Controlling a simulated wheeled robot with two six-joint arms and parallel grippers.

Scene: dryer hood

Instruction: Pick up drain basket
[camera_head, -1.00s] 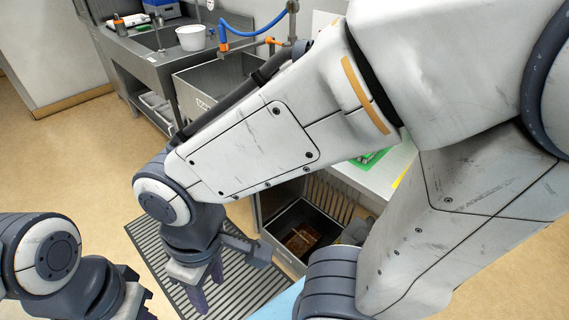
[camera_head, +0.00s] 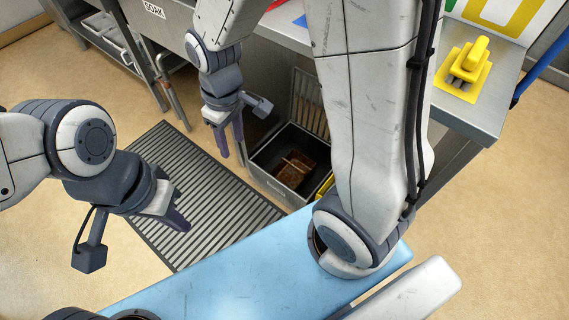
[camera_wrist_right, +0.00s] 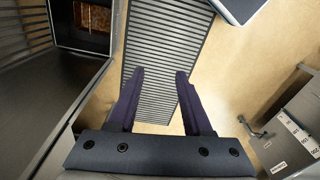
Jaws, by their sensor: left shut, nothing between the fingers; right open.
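A grey open-topped box (camera_head: 262,160) stands on the floor under the counter. A rusty brown piece with a thin handle, which looks like the drain basket (camera_head: 303,168), lies inside it. The box also shows at the upper left of the right wrist view (camera_wrist_right: 84,47), with part of the brown piece (camera_wrist_right: 95,16). My right gripper (camera_head: 231,146) is open and empty, pointing down, just left of the box and apart from it. Its two fingers also show in the right wrist view (camera_wrist_right: 160,78). My left gripper (camera_head: 184,222) is shut and empty, over the striped mat.
A ribbed grey floor mat (camera_head: 215,200) lies left of the box. A slotted panel (camera_head: 309,103) stands at the box's back. The counter edge (camera_head: 285,42) is above the box. A yellow block-like object (camera_head: 464,72) sits on the counter at right. Tan floor is free at left.

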